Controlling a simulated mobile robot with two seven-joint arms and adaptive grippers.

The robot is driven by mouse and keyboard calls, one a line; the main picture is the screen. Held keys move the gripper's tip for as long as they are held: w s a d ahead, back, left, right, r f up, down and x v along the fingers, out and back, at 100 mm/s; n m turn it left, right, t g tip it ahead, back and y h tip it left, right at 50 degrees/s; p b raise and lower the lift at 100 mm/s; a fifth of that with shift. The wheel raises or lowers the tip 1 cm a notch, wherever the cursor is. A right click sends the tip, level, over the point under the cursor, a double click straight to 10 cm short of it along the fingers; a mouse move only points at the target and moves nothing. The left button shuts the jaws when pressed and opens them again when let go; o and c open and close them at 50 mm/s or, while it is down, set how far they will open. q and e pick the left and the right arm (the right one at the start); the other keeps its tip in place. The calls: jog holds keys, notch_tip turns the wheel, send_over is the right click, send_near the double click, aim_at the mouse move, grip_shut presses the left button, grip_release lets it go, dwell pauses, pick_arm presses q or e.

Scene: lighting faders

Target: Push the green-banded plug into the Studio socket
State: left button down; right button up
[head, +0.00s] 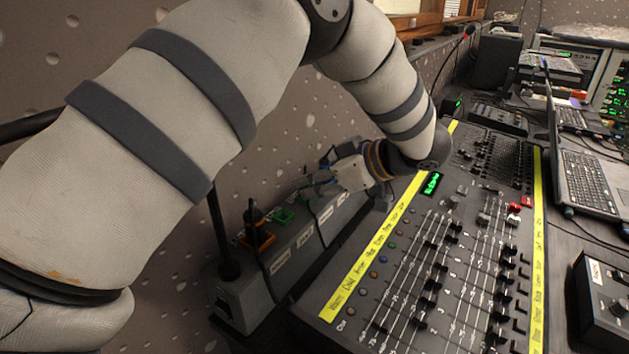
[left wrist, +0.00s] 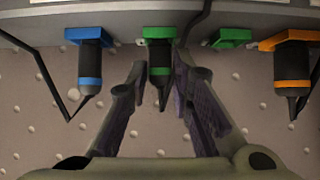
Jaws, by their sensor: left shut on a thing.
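My left gripper (head: 326,182) reaches down over the socket box beside the mixing desk. In the left wrist view its two fingers (left wrist: 161,77) close around the black green-banded plug (left wrist: 161,72), which stands in line with a green-framed socket (left wrist: 160,33). I cannot tell how deep the plug sits. To its right is an empty green-framed socket (left wrist: 232,37), which also shows in the head view (head: 283,215). The white labels on the box are too small to read, so I cannot tell which socket is Studio. My right gripper is not in view.
On the socket box (head: 245,295), a blue-banded plug (left wrist: 90,65) and an orange-banded plug (left wrist: 292,70) stand on either side, with cables close by. The mixing desk (head: 375,325) lies to the right. A perforated wall (head: 165,275) is behind the box.

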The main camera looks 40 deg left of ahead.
pick_arm(q)
jog(key=c, duration=1.3)
grip_release()
jog(key=shift+f, duration=0.3)
jog(key=shift+c, duration=0.2)
jog(key=shift+r, duration=0.1)
